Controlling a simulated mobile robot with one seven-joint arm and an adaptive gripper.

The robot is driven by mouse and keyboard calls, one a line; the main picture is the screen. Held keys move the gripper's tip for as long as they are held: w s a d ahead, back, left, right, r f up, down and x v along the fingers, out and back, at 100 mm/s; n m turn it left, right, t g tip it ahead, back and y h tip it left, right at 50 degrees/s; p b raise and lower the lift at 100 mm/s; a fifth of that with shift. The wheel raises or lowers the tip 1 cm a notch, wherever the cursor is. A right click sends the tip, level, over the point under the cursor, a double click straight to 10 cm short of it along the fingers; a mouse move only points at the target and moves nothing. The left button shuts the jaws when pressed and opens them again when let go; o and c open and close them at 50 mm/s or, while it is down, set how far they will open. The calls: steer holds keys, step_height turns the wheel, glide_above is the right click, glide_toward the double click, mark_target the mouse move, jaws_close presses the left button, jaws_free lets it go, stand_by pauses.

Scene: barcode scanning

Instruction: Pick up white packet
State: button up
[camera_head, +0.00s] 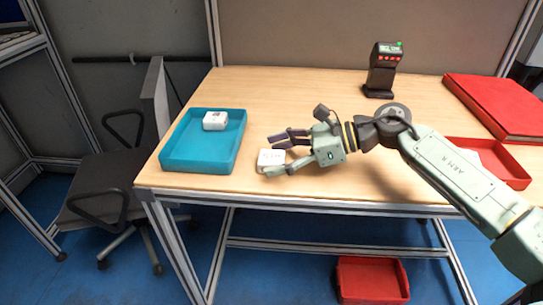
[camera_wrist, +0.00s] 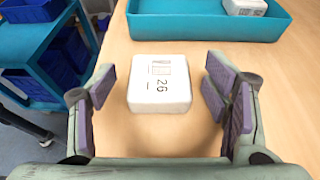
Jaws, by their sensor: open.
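A white packet (camera_head: 271,158) lies on the wooden table, to the right of the teal tray. My gripper (camera_head: 272,155) is open, with one finger on each side of the packet. In the wrist view my gripper (camera_wrist: 163,92) has clear gaps between the packet and both fingers. Another white packet (camera_head: 215,121) sits inside the teal tray, and part of it shows in the wrist view (camera_wrist: 245,7).
The teal tray (camera_head: 195,161) stands at the table's left end. A black scanner (camera_head: 381,75) with red and green lights stands at the back. A red tray (camera_head: 513,172) and a large red box (camera_head: 500,105) are at the right. The table's middle back is clear.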

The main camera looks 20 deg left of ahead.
steer(key=c, duration=1.4)
